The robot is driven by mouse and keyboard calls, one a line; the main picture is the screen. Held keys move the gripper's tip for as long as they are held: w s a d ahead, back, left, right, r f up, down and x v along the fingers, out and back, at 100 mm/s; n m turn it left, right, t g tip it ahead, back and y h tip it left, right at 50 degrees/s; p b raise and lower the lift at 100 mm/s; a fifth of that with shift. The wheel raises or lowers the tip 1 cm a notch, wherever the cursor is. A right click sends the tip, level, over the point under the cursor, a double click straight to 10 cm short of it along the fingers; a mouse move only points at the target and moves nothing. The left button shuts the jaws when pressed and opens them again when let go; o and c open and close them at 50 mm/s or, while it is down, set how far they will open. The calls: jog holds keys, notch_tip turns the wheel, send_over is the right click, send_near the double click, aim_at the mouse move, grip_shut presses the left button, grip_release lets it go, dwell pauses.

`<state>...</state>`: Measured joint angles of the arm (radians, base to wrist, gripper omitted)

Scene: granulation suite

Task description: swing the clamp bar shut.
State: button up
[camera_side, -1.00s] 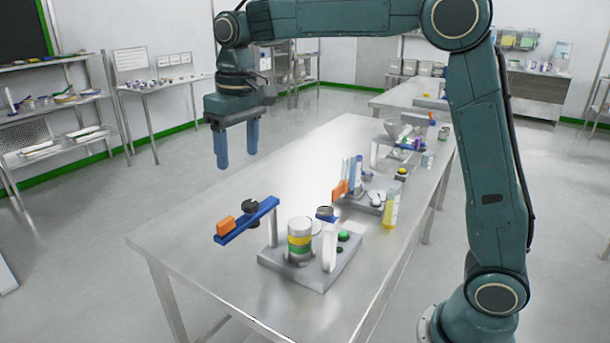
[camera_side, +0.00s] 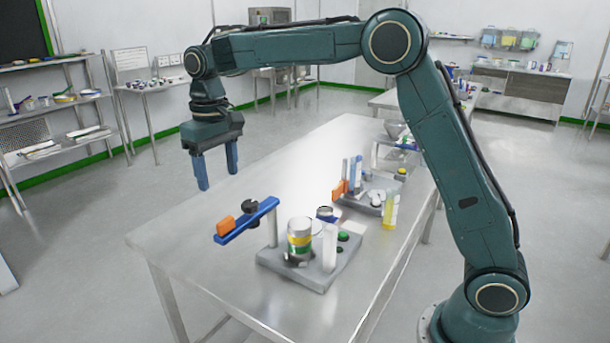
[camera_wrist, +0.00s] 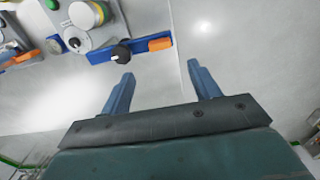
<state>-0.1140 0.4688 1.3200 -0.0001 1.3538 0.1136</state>
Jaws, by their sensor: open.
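The clamp bar (camera_side: 247,221) is a blue bar with an orange end grip (camera_side: 225,226) and a black knob (camera_side: 250,206). It is carried on a white post (camera_side: 272,229) and points out to the left, away from the jar (camera_side: 300,236) with yellow and green bands on the grey base (camera_side: 315,270). In the wrist view the bar (camera_wrist: 103,56) lies beyond the fingers, with its orange grip (camera_wrist: 160,44) above and between them. My gripper (camera_side: 217,184) is open and empty. It hangs above and behind the bar's orange end, touching nothing.
A second grey fixture (camera_side: 372,200) with an orange handle and upright tubes stands farther along the steel table (camera_side: 190,235). A yellow vial (camera_side: 390,210) is beside it. A second white post (camera_side: 330,247) stands right of the jar. The table left of the bar is bare.

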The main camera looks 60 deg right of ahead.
aim_at(225, 220)
notch_tip(225, 220, down, 12)
jog(key=shift+r, duration=0.1)
dwell(0.5)
grip_shut()
